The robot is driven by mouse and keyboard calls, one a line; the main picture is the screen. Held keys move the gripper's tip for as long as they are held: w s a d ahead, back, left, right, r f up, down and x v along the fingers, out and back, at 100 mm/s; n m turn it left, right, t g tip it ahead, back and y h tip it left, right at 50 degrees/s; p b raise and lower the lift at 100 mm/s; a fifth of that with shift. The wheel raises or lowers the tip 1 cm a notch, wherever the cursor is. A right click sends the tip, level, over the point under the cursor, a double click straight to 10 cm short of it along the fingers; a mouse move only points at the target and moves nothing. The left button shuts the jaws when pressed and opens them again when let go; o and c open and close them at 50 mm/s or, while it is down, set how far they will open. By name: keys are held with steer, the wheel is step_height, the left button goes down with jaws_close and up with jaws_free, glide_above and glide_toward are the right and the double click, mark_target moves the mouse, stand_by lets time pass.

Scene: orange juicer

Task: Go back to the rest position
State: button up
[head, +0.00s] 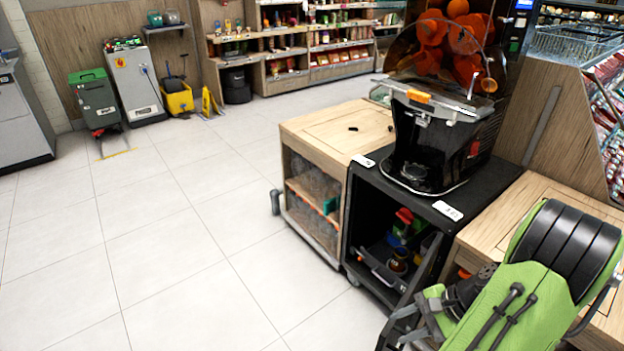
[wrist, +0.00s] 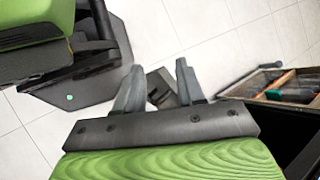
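My gripper (wrist: 158,88) shows in the wrist view with its two grey fingers apart and nothing held between them. A small dark shape shows beyond the fingers; I cannot tell what it is. In the head view my green arm is folded at the lower right, in front of the juicer stand, and its grey fingers are partly hidden at the bottom. The orange juicer (head: 440,125) stands on a black cabinet (head: 375,205), with oranges in its top. My gripper is apart from the juicer.
A wooden cabinet with bottles (head: 313,190) stands left of the black one, and a wooden counter (head: 515,210) is to the right. The black cabinet's front is open, with items inside. The tiled floor (head: 150,230) to the left is clear.

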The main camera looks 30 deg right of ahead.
steer(key=w+a+r+n+g+h, duration=0.3)
steer(key=w+a+r+n+h, duration=0.1)
steer(key=a+r+n, duration=0.75)
steer(key=s+a+r+n+t+h, duration=0.2)
steer(key=s+a+r+n+t, duration=0.2)
steer(key=s+a+r+n, duration=0.45)
step_height(320, 180, up, 14)
steer(key=w+a+m+p, duration=0.1)
steer(key=w+m+p, duration=0.1)
steer(key=p, duration=1.3)
steer(key=shift+w, duration=0.3)
